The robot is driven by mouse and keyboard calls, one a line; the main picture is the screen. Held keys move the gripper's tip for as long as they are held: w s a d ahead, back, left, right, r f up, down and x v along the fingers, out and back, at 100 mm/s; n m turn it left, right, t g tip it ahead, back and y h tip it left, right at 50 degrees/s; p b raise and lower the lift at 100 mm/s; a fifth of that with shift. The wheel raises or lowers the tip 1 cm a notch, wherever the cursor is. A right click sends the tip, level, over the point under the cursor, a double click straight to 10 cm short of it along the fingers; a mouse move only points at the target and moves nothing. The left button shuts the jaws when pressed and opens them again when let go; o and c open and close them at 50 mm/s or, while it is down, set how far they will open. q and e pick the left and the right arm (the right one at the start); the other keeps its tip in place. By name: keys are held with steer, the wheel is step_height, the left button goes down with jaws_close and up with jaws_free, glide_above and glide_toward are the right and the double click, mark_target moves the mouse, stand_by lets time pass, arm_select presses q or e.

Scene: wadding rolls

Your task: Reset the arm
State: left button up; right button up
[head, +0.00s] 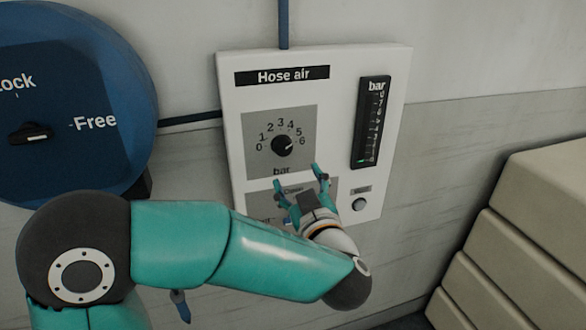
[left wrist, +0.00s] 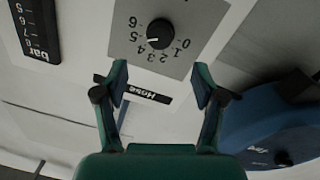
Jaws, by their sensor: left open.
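My left gripper (head: 299,177) is open and empty in front of the lower part of the white "Hose air" panel (head: 396,80). Its two teal fingers are spread below the black dial knob (head: 283,146), with a scale marked 0 to 6 bar. In the left wrist view the open fingers (left wrist: 160,82) have nothing between them, and the knob (left wrist: 160,34) appears upside down beyond them. The gripper partly hides a lower grey plate (head: 259,202) on the panel. My right gripper is in neither view.
A dark bar gauge (head: 371,122) and a round grey button (head: 359,204) are on the panel's right. A large blue disc (head: 75,95) marked "Lock" and "Free" stands at left with a black handle (head: 32,133). Beige stacked blocks (head: 530,230) fill the right side.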

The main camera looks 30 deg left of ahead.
arm_select(q)
steer(key=shift+s+d, duration=0.3)
steer(key=shift+d, duration=0.05)
steer(key=shift+a, duration=0.15)
steer(key=w+a+f+m+g+h, duration=0.1)
steer(key=a+f+m+h, duration=0.15)
steer(key=f, duration=0.95)
steer(key=w+a+f+m+g+h, duration=0.1)
steer(key=w+a+f+m, duration=0.15)
steer(key=f, duration=1.05)
steer(key=s+d+f+m+g+h, duration=0.1)
steer(key=s+d+f+m+h, duration=0.15)
steer(key=f, duration=0.55)
steer(key=s+d+f+m+g+h, duration=0.1)
steer(key=s+d+f+h, duration=0.3)
steer(key=f, duration=0.5)
steer(key=s+d+f+m+g+h, duration=0.1)
steer(key=s+d+f+g+h, duration=0.2)
steer(key=s+d, duration=0.3)
steer(key=s+d+f+m+g+h, duration=0.1)
steer(key=s+d+f+g+h, duration=0.3)
steer(key=s+d, duration=0.3)
steer(key=s+g, duration=0.1)
steer(key=s, duration=0.3)
steer(key=shift+f, duration=0.15)
steer(key=shift+d+m, duration=0.1)
steer(key=shift+m, duration=0.15)
